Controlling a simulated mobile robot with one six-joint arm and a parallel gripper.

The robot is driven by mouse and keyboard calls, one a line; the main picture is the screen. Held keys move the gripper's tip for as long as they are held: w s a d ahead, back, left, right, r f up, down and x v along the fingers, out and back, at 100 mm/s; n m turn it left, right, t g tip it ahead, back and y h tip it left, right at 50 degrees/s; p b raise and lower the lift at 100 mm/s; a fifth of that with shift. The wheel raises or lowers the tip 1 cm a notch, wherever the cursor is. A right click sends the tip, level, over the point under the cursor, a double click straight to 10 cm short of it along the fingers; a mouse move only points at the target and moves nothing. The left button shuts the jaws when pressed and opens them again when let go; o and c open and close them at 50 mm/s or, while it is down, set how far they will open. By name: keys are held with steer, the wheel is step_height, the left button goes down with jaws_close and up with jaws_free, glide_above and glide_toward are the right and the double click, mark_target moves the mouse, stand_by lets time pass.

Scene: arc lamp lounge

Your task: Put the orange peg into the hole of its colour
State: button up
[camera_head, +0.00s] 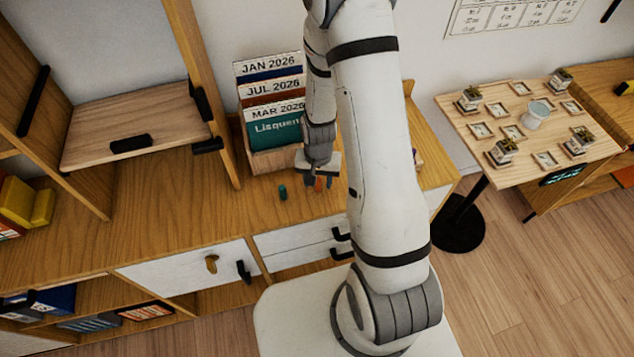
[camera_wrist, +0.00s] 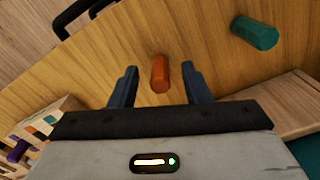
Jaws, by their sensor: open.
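The orange peg (camera_wrist: 160,74) stands on the wooden cabinet top, between the two open fingers of my gripper (camera_wrist: 159,69) in the wrist view, with a gap on each side. In the head view the orange peg (camera_head: 318,184) shows just under my gripper (camera_head: 322,180). A pale block with coloured patches (camera_wrist: 46,122) is at the lower left of the wrist view, with a purple peg (camera_wrist: 18,150) at it. Its holes are not clear, and my arm hides most of that area in the head view.
A teal peg (camera_wrist: 255,32) stands close by and also shows in the head view (camera_head: 283,192). A file holder with dated folders (camera_head: 270,133) stands behind my gripper. Black drawer handles (camera_head: 341,235) stick out in front. The cabinet top to the left (camera_head: 150,225) is clear.

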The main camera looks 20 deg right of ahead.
jaws_close()
stand_by(0.4)
steer(key=shift+r, duration=0.1)
